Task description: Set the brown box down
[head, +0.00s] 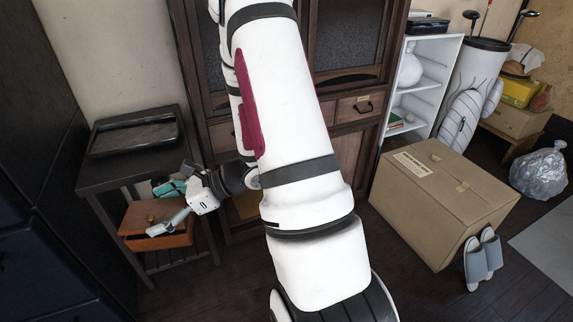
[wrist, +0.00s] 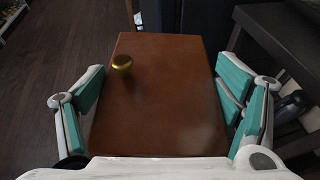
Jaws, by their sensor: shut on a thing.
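The brown box (head: 150,224) is a reddish-brown wooden box with a small round gold knob. In the head view it is at the left, level with the lower part of the dark side table. My gripper (head: 165,208) is shut on it, one finger on each side. In the wrist view the brown box (wrist: 165,110) fills the middle, with the knob near its far left corner. The teal pads of my gripper (wrist: 163,98) flank its left and right sides. Its underside is hidden, and I cannot tell whether it touches anything below.
The dark side table (head: 95,178) bears a black tray (head: 133,137). A wooden cabinet (head: 352,105) stands behind my arm. At the right are a large cardboard box (head: 435,205), grey slippers (head: 483,258) and a white shelf (head: 428,85). Dark floor (head: 215,290) is open in front.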

